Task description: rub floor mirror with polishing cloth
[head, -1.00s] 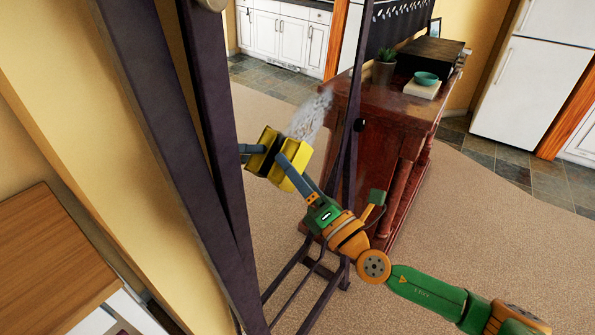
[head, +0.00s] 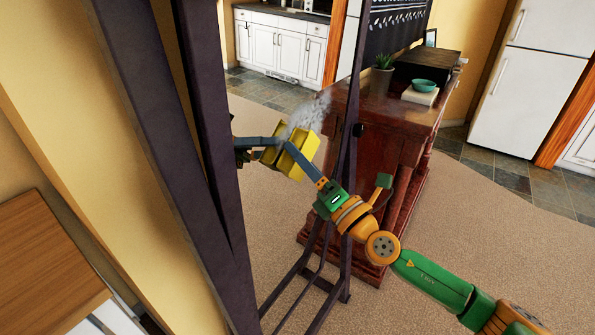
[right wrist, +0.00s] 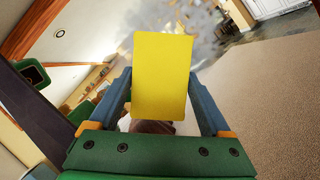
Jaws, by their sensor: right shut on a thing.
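The floor mirror (head: 210,130) has a dark frame and stands upright in the left half of the head view. A grey, cloudy smudge (head: 308,112) shows on its pane; it also shows in the right wrist view (right wrist: 215,35). My right gripper (head: 305,160) is shut on the yellow polishing cloth (head: 306,146), just below the smudge and overlapping its lower edge. The cloth fills the space between the fingers in the right wrist view (right wrist: 160,75). A mirrored cloth and gripper appear close by. I cannot tell whether the cloth touches the glass. My left gripper is not in view.
A dark red wooden cabinet (head: 395,120) stands behind the mirror's right post, bearing a plant (head: 384,62) and a teal bowl (head: 424,85). A wooden-topped unit (head: 45,255) is at lower left. Carpet at right (head: 490,240) is clear.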

